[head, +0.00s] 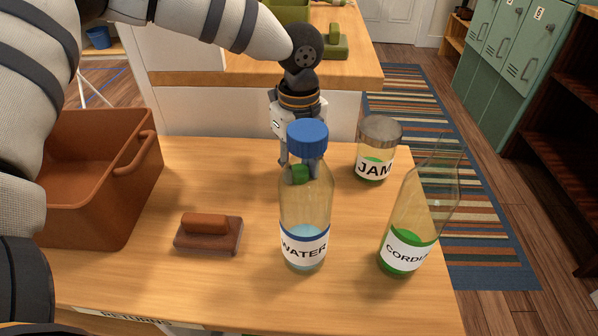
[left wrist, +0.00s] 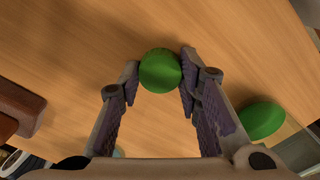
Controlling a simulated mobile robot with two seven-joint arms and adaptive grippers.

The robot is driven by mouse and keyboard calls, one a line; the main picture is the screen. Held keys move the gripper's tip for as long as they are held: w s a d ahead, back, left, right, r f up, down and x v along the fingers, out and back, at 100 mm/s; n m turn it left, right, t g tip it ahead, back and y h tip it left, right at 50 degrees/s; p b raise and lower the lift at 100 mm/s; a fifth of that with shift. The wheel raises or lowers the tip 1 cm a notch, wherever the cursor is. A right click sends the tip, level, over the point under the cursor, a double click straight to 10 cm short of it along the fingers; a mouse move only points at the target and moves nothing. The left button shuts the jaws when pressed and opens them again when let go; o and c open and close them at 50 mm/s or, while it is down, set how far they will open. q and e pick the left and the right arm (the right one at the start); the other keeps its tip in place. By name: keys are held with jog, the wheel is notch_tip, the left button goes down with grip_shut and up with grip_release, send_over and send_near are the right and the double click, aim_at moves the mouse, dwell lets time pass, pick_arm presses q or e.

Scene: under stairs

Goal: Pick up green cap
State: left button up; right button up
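The green cap (left wrist: 160,70) lies between the fingertips of my left gripper (left wrist: 158,62) in the left wrist view. The right-hand fingertip seems to touch its side, and the left-hand one is very close or touching. I cannot tell whether they grip it. In the head view the green cap (head: 300,174) shows partly behind the upper part of the water bottle (head: 305,205), with my left gripper (head: 301,160) pointing down around it. It is low over or on the wooden table (head: 210,165). My right gripper is in neither view.
The blue-capped water bottle stands close in front of my left gripper. A jam jar (head: 376,150) and a tilted-looking cordial bottle (head: 408,230) stand to the right. A brown brush or eraser (head: 208,232) and a brown crate (head: 95,185) are at left. The table between crate and gripper is clear.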

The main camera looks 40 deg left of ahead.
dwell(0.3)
pick_arm(q)
jog(key=shift+r, duration=0.3)
notch_tip(320, 180, up, 4)
jog(key=shift+f+p, duration=0.25)
jog(key=shift+p, duration=0.15)
jog(key=s+a+r+p, duration=0.1)
jog(key=s+r+p, duration=0.1)
jog(key=s+r, duration=0.2)
jog(key=s+a+r+p, duration=0.1)
jog(key=s+r+p, duration=0.2)
jog(key=s, duration=0.6)
jog(key=shift+s+a+r, duration=0.35)
jog(key=shift+s+r, duration=0.05)
jog(key=shift+r, duration=0.55)
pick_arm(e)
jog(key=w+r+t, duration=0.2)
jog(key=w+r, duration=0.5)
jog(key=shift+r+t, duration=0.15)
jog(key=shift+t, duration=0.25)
